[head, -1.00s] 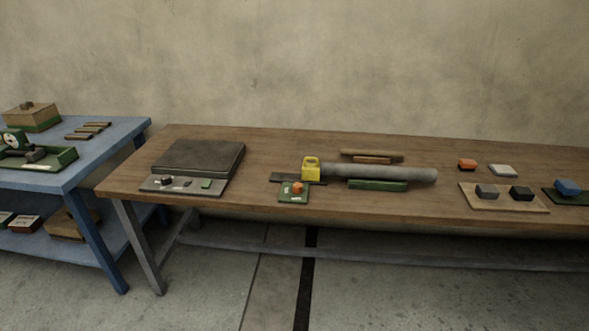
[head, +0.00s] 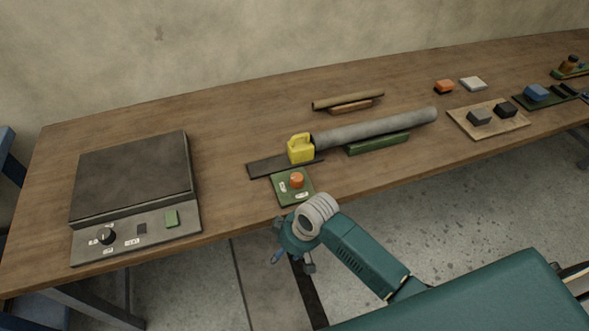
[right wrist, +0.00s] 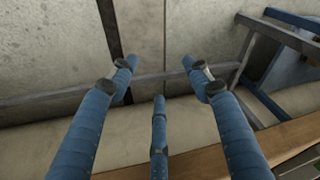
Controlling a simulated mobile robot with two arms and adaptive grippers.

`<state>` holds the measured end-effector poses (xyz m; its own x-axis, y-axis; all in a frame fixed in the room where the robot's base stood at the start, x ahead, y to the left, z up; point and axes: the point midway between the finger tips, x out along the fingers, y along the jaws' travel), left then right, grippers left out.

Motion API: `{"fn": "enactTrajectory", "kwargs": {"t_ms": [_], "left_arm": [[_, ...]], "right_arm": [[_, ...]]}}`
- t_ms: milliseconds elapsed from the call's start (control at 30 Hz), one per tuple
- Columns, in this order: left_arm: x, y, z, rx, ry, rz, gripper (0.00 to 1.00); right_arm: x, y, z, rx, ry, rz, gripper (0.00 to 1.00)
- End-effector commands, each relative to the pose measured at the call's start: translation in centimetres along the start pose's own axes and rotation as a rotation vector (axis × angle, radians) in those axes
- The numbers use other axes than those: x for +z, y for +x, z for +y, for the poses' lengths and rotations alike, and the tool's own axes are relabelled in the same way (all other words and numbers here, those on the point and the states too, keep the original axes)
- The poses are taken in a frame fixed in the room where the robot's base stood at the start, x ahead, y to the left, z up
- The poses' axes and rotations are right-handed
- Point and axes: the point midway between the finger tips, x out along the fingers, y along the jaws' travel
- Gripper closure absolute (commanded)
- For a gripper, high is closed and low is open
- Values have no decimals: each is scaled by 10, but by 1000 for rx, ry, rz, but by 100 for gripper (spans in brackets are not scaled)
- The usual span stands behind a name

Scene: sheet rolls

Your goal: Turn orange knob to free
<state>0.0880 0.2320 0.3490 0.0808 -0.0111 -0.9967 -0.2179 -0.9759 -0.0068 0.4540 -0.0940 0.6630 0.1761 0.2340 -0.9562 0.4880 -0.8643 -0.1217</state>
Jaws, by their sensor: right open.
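The orange knob (head: 297,180) stands on a small green plate (head: 306,198) with white labels, near the table's front edge. The labels are too small to read. My right gripper (head: 291,262) is below and in front of the plate in the head view, beyond the table edge, apart from the knob. In the right wrist view my right gripper (right wrist: 158,80) has its blue fingers spread, with nothing between them. The knob is not seen in that view. My left gripper is not in view.
A yellow jug-shaped block (head: 300,150) stands behind the plate, beside a grey roll (head: 375,128) and a green bar (head: 378,143). A dark slab (head: 130,175) with a control panel lies at left. The wooden table (head: 235,205) is bare between slab and plate.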

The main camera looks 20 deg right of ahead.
Motion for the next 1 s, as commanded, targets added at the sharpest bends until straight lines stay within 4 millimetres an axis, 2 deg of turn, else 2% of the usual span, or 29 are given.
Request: {"fn": "enactTrajectory", "kwargs": {"t_ms": [33, 100, 300, 533, 767, 867, 1000], "left_arm": [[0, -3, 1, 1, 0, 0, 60], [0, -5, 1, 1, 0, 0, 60], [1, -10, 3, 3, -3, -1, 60], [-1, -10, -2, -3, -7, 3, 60], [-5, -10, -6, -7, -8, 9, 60], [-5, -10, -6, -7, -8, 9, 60], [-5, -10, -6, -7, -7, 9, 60]], "right_arm": [[-11, -20, -7, -7, -33, 5, 51], [-20, -43, -17, -18, -75, 3, 51], [-40, -102, -38, -34, -209, -16, 51], [-60, -116, -30, -33, -291, -69, 51], [-90, -133, -1, -10, -347, -136, 51], [-109, -150, 23, 14, -364, -180, 51], [-136, -188, 65, 52, -358, -244, 51]]}}
